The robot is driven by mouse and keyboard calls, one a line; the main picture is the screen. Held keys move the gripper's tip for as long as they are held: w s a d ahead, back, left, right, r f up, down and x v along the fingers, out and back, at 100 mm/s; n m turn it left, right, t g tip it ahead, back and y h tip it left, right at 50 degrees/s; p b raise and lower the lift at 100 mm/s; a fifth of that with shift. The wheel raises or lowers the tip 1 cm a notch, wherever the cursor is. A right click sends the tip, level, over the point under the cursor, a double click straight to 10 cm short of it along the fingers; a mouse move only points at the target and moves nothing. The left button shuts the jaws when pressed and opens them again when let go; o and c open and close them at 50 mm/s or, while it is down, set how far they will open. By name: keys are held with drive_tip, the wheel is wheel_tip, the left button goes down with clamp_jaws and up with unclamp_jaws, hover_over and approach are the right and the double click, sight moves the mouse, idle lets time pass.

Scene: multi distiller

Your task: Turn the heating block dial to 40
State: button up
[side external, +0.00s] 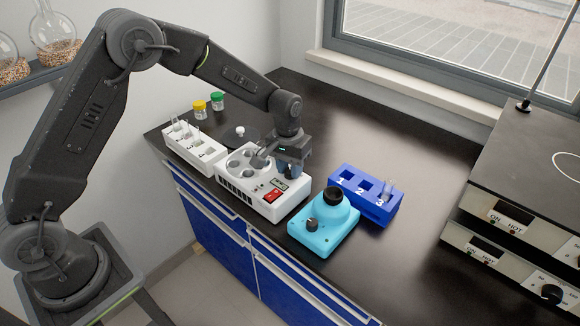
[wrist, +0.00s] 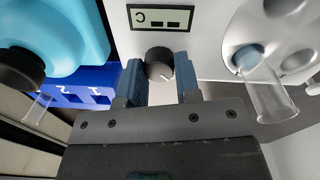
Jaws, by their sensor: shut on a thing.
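The white heating block (side external: 232,179) stands on the dark bench, with a small display (side external: 279,185) and a red switch (side external: 272,196) on top. In the wrist view its dark round dial (wrist: 158,64) has a pale pointer mark aimed to the lower right. My gripper (wrist: 160,72) has its blue fingers shut on the dial, one on each side. In the side view my gripper (side external: 289,172) points down at the block and largely hides the dial. The display (wrist: 160,17) appears upside down in the wrist view; its digits are not readable.
A glass tube (wrist: 268,95) sits in a block hole near the gripper. A cyan device (side external: 320,231) and a blue numbered rack (side external: 346,203) stand to the right, a white rack (side external: 186,148) to the left.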

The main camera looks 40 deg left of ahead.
drive_tip(key=m, duration=0.4)
drive_tip(key=shift+d+m, duration=0.1)
drive_tip(key=shift+m, duration=2.2)
drive_tip(key=shift+g, duration=0.3)
drive_tip(key=o, duration=0.9)
drive_tip(key=shift+w+a+r, duration=0.1)
drive_tip(key=shift+a+r, duration=0.05)
drive_tip(key=shift+r, duration=3.35)
drive_tip(key=shift+w+a+r, duration=0.1)
drive_tip(key=shift+a+r, duration=0.05)
drive_tip(key=shift+r, duration=3.3)
